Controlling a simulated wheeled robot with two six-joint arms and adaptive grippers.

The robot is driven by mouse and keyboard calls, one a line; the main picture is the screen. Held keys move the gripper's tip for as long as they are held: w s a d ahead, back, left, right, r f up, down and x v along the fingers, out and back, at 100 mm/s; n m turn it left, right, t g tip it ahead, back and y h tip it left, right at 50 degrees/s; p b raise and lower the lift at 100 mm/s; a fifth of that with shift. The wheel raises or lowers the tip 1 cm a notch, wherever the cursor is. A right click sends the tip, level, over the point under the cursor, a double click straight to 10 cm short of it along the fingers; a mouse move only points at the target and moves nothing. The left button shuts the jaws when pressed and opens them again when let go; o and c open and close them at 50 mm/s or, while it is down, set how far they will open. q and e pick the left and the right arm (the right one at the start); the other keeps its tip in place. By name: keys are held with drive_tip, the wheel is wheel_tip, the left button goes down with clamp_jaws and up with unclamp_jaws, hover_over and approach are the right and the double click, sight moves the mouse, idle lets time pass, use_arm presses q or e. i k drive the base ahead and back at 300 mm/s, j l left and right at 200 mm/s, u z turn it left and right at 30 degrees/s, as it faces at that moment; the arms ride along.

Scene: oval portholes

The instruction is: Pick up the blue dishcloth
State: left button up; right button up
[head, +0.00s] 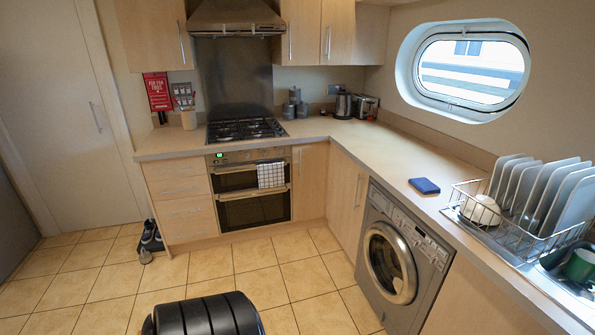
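A small folded blue dishcloth (424,186) lies flat on the right-hand worktop (392,153). It is near the worktop's front edge, above the washing machine and left of the dish rack. Nothing covers it. Neither of my grippers shows in the head view.
A wire dish rack (462,218) with plates and a white bowl (481,209) stands right of the cloth. A kettle (343,105) and toaster (365,107) stand at the back corner. A checked towel (271,174) hangs on the oven. The tiled floor (296,262) before the washing machine (392,262) is clear.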

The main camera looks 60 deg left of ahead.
sight(423, 184)
drive_tip(key=u, duration=1.05)
drive_tip(key=z, duration=1.7)
drive_tip(key=u, duration=1.7)
drive_tip(key=i+j+z, duration=0.15)
drive_tip(key=z, duration=0.3)
drive_tip(key=i+j+z, duration=0.15)
drive_tip(key=z, duration=0.35)
drive_tip(key=i+j+z, duration=0.1)
drive_tip(key=j+z, duration=0.35)
drive_tip(key=i+j+z, duration=0.2)
drive_tip(key=j, duration=0.9)
drive_tip(key=i+j+z, duration=0.2)
drive_tip(key=j, duration=0.9)
drive_tip(key=j+z, duration=0.15)
drive_tip(key=j, duration=0.95)
